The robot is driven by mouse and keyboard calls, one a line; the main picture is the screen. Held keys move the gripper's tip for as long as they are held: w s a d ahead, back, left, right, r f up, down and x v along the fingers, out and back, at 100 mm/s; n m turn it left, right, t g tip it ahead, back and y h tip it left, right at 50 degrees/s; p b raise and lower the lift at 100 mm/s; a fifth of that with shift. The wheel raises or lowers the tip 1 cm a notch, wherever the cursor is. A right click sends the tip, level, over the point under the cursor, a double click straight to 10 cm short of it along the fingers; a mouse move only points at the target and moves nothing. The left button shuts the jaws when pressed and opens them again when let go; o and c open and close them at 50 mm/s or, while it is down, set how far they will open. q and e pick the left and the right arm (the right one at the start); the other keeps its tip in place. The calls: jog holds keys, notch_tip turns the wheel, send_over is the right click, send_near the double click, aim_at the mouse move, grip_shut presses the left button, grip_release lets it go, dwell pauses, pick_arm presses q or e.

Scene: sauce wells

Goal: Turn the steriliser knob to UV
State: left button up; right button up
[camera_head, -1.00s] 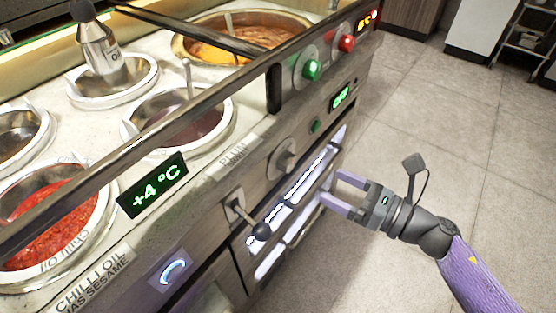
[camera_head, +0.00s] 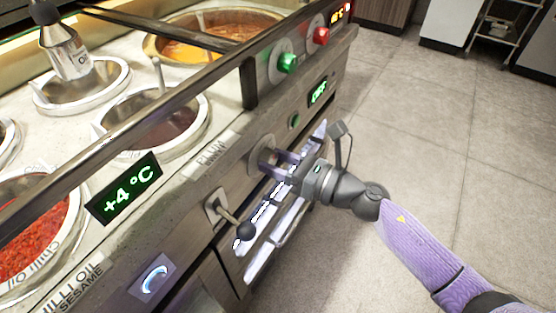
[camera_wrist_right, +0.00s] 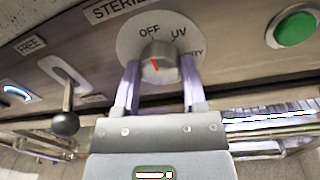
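The steriliser knob (camera_wrist_right: 158,64) is a round grey metal knob on a pale dial plate (camera_wrist_right: 126,44) marked OFF, UV and a partly hidden DRY. Its red line points roughly towards OFF. In the head view the knob's dial (camera_head: 259,152) sits on the counter's front panel, partly behind my right gripper (camera_head: 276,160). In the wrist view the two purple fingers of my right gripper (camera_wrist_right: 160,80) stand one on each side of the knob. They are open, with a small gap visible on each side. My left gripper is not in view.
A lever with a black ball (camera_head: 244,231) sticks out left of the knob. A green button (camera_wrist_right: 294,28) is to its right. A lit rack (camera_head: 262,213) lies below the panel. Sauce wells (camera_head: 104,187) fill the counter top. The floor (camera_head: 440,160) at right is clear.

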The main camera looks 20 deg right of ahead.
jog(key=c, duration=0.5)
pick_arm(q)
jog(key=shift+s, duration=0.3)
pick_arm(e)
grip_shut()
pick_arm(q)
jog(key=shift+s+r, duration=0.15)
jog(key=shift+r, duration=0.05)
pick_arm(e)
jog(key=shift+m, duration=0.3)
jog(key=m+p, duration=0.1)
jog(key=m, duration=0.1)
jog(key=shift+r+m, duration=0.1)
jog(key=shift+m, duration=0.2)
jog(key=m+p, duration=0.2)
jog(key=m, duration=0.2)
jog(key=shift+m+p, duration=0.4)
jog(key=shift+m, duration=0.6)
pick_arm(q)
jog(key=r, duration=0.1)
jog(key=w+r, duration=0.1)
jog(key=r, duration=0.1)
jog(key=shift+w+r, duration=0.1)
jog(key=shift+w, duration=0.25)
pick_arm(e)
jog(key=shift+m, duration=0.3)
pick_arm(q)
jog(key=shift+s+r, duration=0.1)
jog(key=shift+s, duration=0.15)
